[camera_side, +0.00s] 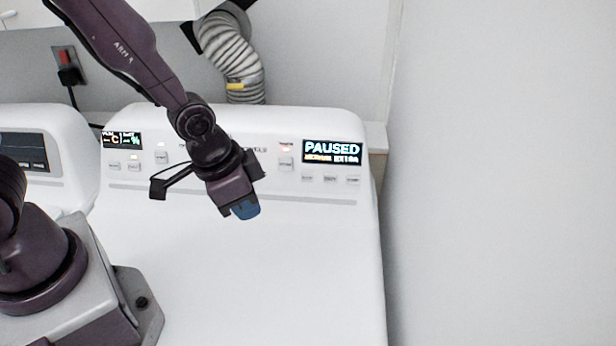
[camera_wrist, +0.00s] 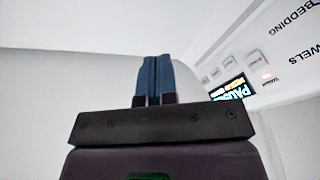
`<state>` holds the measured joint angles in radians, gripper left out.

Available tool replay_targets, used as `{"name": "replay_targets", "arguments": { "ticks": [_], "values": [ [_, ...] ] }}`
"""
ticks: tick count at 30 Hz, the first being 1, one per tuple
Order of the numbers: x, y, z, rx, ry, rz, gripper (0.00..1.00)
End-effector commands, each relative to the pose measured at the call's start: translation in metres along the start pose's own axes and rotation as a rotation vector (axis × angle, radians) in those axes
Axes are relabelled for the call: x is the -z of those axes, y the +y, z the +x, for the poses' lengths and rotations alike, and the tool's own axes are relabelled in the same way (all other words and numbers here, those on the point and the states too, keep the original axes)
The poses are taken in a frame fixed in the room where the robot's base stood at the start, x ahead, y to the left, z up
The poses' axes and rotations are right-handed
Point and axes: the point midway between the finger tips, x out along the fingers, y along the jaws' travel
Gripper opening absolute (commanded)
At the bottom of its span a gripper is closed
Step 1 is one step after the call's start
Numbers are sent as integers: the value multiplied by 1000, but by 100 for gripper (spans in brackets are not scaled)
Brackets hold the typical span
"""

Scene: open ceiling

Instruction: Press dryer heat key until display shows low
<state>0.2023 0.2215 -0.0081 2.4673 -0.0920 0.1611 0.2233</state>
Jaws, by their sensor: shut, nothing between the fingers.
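The white dryer (camera_side: 290,270) has a raised control panel at its back. The right display (camera_side: 332,152) reads PAUSED, with a smaller line below that looks like MEDIUM EXTRA. Small grey keys (camera_side: 330,179) sit under it; their labels are too small to read. My gripper (camera_side: 245,212) is shut and empty, with blue fingertips, above the dryer top in front of the panel's middle. It hides part of the panel. In the wrist view the shut blue fingers (camera_wrist: 154,75) point away, and the display (camera_wrist: 232,88) shows tilted at the right, beside several keys (camera_wrist: 228,65).
A smaller display (camera_side: 122,140) and more keys are at the panel's left. Another white appliance (camera_side: 38,160) stands at the left. A ribbed duct (camera_side: 232,60) rises behind the dryer. A bare wall (camera_side: 500,180) closes the right side.

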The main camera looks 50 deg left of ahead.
Motion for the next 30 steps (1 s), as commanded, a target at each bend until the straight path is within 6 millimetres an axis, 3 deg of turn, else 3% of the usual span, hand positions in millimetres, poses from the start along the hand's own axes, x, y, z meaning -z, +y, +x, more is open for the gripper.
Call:
{"name": "replay_targets", "arguments": {
  "ticks": [1,6,12,16,21,30],
  "values": [
    [0,3,18,5,15,33,0],
    [9,6,64,57,145,156,0],
    [26,2,92,172,344,301,0],
    [46,-6,87,274,492,374,0],
    [72,-13,67,387,647,439,0],
    [81,-15,58,441,700,484,0]
  ]
}}
